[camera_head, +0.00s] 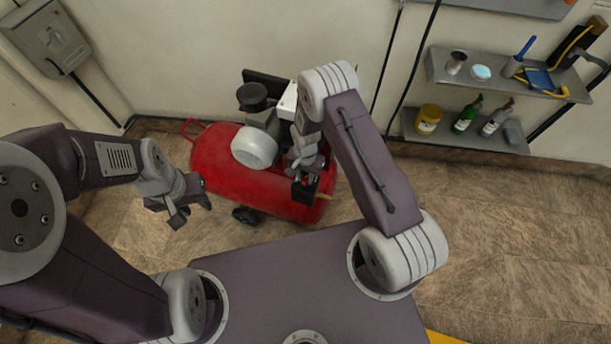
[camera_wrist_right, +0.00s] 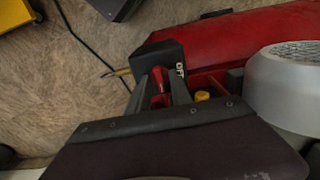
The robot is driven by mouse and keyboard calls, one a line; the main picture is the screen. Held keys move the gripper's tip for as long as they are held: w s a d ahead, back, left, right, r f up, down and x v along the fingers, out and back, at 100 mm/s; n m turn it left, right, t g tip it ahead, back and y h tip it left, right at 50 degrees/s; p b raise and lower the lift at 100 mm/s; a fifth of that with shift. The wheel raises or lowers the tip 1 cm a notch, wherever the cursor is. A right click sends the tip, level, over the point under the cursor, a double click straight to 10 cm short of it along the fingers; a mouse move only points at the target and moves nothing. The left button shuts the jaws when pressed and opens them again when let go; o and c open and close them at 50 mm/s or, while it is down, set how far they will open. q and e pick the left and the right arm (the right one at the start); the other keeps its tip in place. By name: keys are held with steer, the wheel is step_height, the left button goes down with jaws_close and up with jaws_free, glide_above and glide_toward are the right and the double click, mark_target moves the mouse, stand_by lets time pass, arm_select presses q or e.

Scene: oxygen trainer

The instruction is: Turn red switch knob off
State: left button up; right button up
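The red switch knob (camera_wrist_right: 160,80) shows in the right wrist view on a black switch box (camera_wrist_right: 150,59) at the end of the red compressor tank (camera_wrist_right: 245,40). White "OFF" lettering is on the box beside it. My right gripper (camera_wrist_right: 161,90) has its fingers apart, one on each side of the knob; I cannot tell whether they touch it. In the head view my right gripper (camera_head: 305,185) is over the tank's right end, and the knob is hidden. My left gripper (camera_head: 193,212) is open and empty, left of the tank (camera_head: 225,178).
The compressor's motor (camera_head: 255,147) stands on the tank close to my right gripper. Shelves (camera_head: 470,138) with bottles hang on the right wall. A grey wall box (camera_head: 47,38) is at the upper left.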

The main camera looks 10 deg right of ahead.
jaws_close()
steer(key=shift+n, duration=0.3)
steer(key=n, duration=0.3)
steer(key=shift+n, duration=0.4)
steer(key=n, duration=0.4)
steer(key=shift+n, duration=0.3)
steer(key=n, duration=0.4)
steer(key=shift+n, duration=2.4)
steer(key=shift+o, duration=1.8)
jaws_free()
